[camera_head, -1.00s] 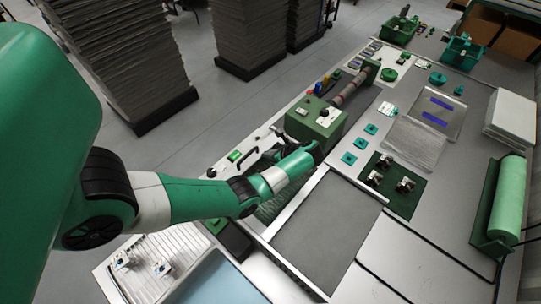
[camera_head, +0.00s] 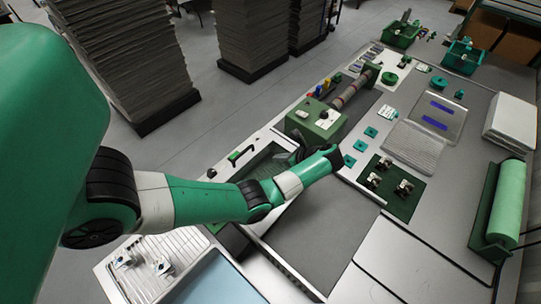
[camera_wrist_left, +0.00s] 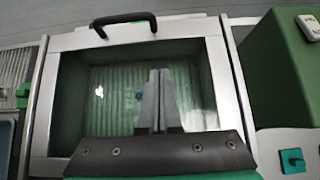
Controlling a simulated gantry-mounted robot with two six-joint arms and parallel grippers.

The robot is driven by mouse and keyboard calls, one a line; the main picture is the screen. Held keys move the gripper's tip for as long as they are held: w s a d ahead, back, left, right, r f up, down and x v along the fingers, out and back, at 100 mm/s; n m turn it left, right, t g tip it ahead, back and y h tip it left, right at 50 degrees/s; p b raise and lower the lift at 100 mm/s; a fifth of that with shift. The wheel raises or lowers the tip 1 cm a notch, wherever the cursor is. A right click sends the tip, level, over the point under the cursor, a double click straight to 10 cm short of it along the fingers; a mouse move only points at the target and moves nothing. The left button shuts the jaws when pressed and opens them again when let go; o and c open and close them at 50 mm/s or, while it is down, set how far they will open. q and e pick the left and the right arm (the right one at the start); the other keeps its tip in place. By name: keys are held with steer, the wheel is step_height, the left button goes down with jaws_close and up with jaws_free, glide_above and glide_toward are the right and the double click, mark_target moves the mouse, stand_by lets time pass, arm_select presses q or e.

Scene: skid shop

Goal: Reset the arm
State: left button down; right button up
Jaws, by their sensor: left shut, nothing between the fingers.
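My left arm comes in from the left in the head view and reaches over the workbench. My left gripper (camera_head: 306,148) is partly hidden by its own wrist, beside the green box-shaped machine. In the left wrist view its two grey fingers (camera_wrist_left: 160,98) are together, with nothing between them. They point over a metal-framed tank (camera_wrist_left: 45,95) with a ribbed, greenish bottom. This tank (camera_head: 262,165) also shows in the head view, behind the forearm. My right gripper is not in view.
The green machine (camera_head: 312,122) with a roller (camera_head: 350,92) stands close to the gripper. A black handle (camera_wrist_left: 125,22) rises at the tank's edge. A dark flat panel (camera_head: 320,228) lies in front of the arm. A green roll (camera_head: 508,200) stands at right.

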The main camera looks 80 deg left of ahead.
arm_select(q)
steer(key=v, duration=0.4)
steer(key=shift+w, duration=0.1)
